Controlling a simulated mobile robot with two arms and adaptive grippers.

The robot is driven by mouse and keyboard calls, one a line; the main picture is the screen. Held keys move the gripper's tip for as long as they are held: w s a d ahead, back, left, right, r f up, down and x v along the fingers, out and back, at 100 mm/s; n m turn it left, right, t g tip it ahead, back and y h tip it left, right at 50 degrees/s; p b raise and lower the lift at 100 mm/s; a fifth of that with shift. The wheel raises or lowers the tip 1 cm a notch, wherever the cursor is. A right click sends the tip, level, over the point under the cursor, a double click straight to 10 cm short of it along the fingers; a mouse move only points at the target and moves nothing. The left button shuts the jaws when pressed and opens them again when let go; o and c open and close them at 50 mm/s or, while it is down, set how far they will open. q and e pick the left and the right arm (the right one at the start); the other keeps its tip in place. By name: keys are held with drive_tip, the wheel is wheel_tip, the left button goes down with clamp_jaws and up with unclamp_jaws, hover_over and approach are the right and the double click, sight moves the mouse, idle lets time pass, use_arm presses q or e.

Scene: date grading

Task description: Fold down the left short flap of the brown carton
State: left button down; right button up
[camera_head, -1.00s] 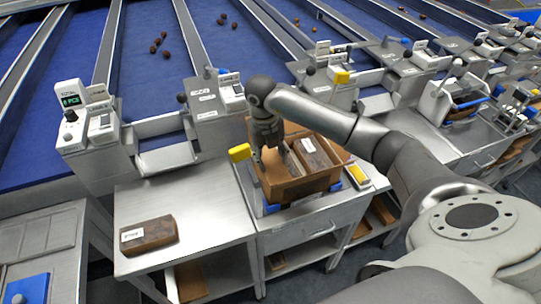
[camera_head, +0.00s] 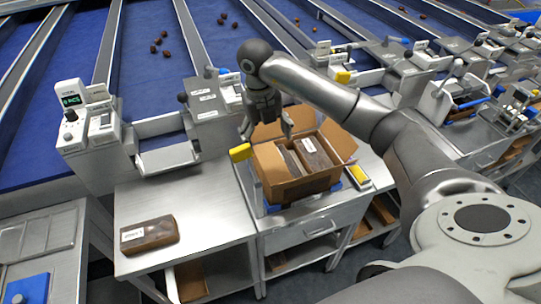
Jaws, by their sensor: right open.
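The brown carton (camera_head: 299,188) stands open on the metal workbench in the head view. Dark packs (camera_head: 313,155) with pale labels lie inside it. Its flaps stand up around the opening, and the left short flap (camera_head: 268,163) shows at the left side, raised. My right gripper (camera_head: 266,137) hangs above the carton's back left corner, fingers pointing down and apart. It is open and looks empty. It hides part of the carton's back edge. Whether it touches a flap I cannot tell. My left gripper is not in view.
A dark labelled pack (camera_head: 149,235) lies on the bench (camera_head: 208,215) to the left. A yellow block (camera_head: 240,152) is beside the carton's back left corner, and a yellow-topped device (camera_head: 359,176) is at its right. Blue conveyor lanes run behind.

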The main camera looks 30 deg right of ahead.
drive_tip(key=shift+a+r, duration=0.2)
drive_tip(key=shift+r, duration=1.7)
drive_tip(key=shift+r, duration=0.1)
